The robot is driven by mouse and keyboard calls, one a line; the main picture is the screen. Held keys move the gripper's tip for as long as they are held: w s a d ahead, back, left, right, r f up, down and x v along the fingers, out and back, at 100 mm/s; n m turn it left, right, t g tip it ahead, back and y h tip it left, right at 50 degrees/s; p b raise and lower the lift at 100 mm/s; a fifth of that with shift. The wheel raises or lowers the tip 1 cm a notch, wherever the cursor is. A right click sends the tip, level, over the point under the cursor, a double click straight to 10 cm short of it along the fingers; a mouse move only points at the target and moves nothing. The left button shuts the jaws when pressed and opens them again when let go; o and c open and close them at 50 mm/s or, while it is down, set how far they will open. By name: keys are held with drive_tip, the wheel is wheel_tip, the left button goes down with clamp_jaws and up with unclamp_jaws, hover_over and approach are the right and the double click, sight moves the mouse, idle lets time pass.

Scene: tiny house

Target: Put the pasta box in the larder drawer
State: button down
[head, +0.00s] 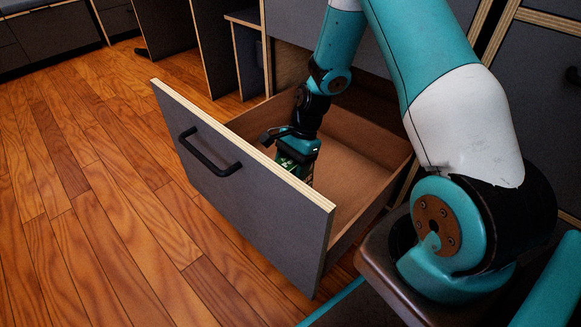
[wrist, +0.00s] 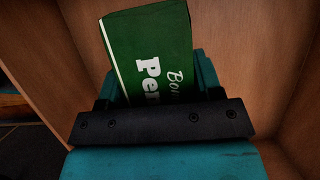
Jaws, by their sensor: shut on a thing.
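The larder drawer (head: 372,147) is pulled open, with a grey front, a black handle and a bare wooden inside. My gripper (head: 300,165) reaches down into the drawer, just behind its front panel. It is shut on the pasta box (wrist: 150,52), a green box with white lettering. In the wrist view the box stands between the jaws, slightly tilted, with the drawer's wooden walls around it. In the head view the front panel hides the lower part of the box. I cannot tell whether the box touches the drawer floor.
The drawer front (head: 245,190) stands out over the wooden floor (head: 95,215). Grey cabinets (head: 225,50) with pale edges stand behind. The floor to the left is clear. The rest of the drawer floor in view is empty.

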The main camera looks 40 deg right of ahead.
drive_tip(key=shift+c, duration=1.4)
unclamp_jaws()
drive_tip(key=shift+f, duration=0.15)
drive_tip(key=p+v, duration=0.7)
drive_tip(key=v, duration=0.5)
drive_tip(key=shift+a, duration=0.1)
drive_tip(key=s+a+r+n, duration=0.4)
drive_tip(key=a+r+n, duration=0.7)
drive_tip(key=r, duration=0.4)
drive_tip(key=s+a+r+n, duration=0.4)
drive_tip(key=s+a+n, duration=0.1)
drive_tip(key=s, duration=0.3)
drive_tip(key=s+a+r+n, duration=0.5)
drive_tip(key=s+n, duration=0.2)
drive_tip(key=s, duration=0.1)
drive_tip(key=shift+s+t, duration=0.35)
drive_tip(key=shift+t, duration=0.05)
drive_tip(key=shift+r, duration=0.1)
